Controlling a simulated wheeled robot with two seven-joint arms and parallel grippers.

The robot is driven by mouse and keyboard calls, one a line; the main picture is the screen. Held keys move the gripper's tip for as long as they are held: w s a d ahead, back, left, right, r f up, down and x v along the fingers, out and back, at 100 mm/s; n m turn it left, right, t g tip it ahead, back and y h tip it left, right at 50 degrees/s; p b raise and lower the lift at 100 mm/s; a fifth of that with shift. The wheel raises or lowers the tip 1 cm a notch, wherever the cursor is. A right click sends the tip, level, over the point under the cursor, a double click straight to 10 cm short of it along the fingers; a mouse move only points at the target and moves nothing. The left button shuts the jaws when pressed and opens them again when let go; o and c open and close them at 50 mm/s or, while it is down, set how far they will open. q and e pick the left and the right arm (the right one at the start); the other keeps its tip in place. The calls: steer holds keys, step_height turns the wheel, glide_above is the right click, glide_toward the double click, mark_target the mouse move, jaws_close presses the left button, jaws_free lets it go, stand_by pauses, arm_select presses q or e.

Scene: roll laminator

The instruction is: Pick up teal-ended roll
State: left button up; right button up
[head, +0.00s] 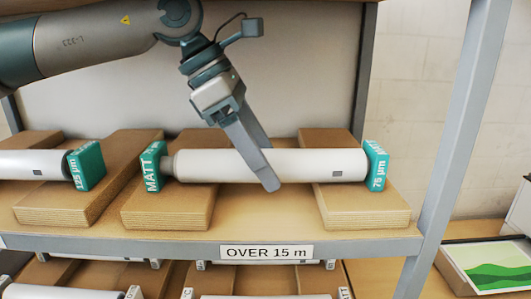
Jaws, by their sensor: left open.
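A white roll with teal end blocks (305,165) lies across two wooden supports on the upper shelf. Its left end reads MATT and its right end reads 75 µm. A second white roll (30,163), with a teal end reading 125 µm, lies to its left and is cut off by the picture edge. My left gripper (268,184) comes down from above at the middle of the first roll. Its jaws are open, and a finger passes in front of the roll. My right gripper is not in view.
The shelf (265,218) has a grey front edge with a label reading OVER 15 m (266,252). A grey post (455,150) stands at the right. More rolls lie on the shelf below. A green picture (492,265) lies at lower right.

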arm_select(q)
steer(key=shift+d+f, duration=0.15)
steer(key=shift+f, duration=0.3)
jaws_close()
stand_by(0.3)
